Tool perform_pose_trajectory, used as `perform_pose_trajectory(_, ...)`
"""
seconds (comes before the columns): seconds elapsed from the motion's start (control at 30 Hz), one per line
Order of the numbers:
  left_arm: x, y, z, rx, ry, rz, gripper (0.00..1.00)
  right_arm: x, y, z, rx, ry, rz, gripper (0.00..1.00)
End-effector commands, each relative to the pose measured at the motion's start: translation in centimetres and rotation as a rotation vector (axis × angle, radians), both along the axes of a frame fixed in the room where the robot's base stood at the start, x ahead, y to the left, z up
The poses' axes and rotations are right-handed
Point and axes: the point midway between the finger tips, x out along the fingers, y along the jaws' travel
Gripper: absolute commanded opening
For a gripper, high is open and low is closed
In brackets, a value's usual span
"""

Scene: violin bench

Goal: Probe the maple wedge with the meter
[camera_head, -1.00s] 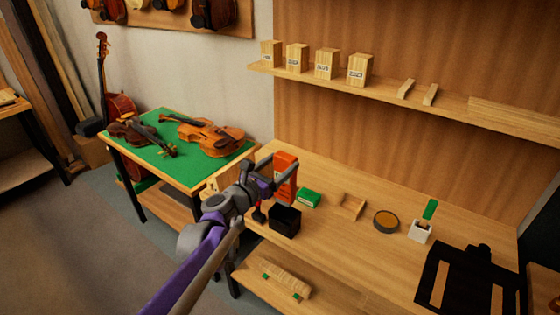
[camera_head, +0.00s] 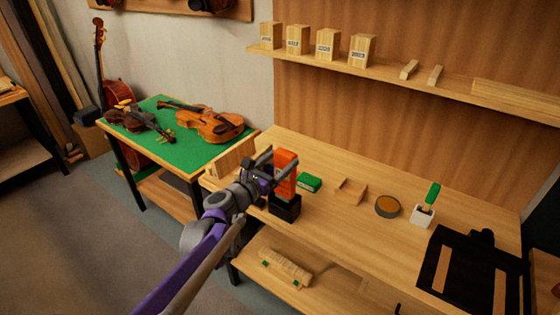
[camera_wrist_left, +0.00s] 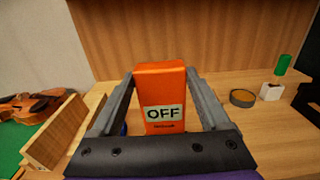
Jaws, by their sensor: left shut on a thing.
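The meter (camera_head: 286,174) is an orange upright block; in the left wrist view (camera_wrist_left: 162,85) its display reads OFF. My left gripper (camera_head: 272,170) is shut on it, with one finger on each side. The meter stands over the black open box (camera_head: 285,208) on the bench. I cannot tell whether its lower end is inside the box. Several labelled pale wood blocks (camera_head: 326,44) and two small wood strips (camera_head: 409,69) are on the wall shelf. The labels are too small to read, and I cannot tell which piece is the maple wedge. My right gripper is out of view.
A wooden panel (camera_head: 232,159) stands at the left end. Violins lie on the green table (camera_head: 185,152).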

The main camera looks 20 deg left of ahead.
Motion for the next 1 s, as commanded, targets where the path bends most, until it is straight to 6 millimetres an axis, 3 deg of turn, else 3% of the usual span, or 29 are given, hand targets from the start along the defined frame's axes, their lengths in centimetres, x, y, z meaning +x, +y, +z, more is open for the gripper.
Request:
perform_pose_trajectory(0.53, 0.0, 0.0, -0.1, 0.0, 0.0, 0.0, 0.07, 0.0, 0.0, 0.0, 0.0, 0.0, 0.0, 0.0)
perform_pose_trajectory(1.0, 0.0, 0.0, -1.4, 0.0, 0.0, 0.0, 0.07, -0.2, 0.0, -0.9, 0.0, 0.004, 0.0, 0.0)
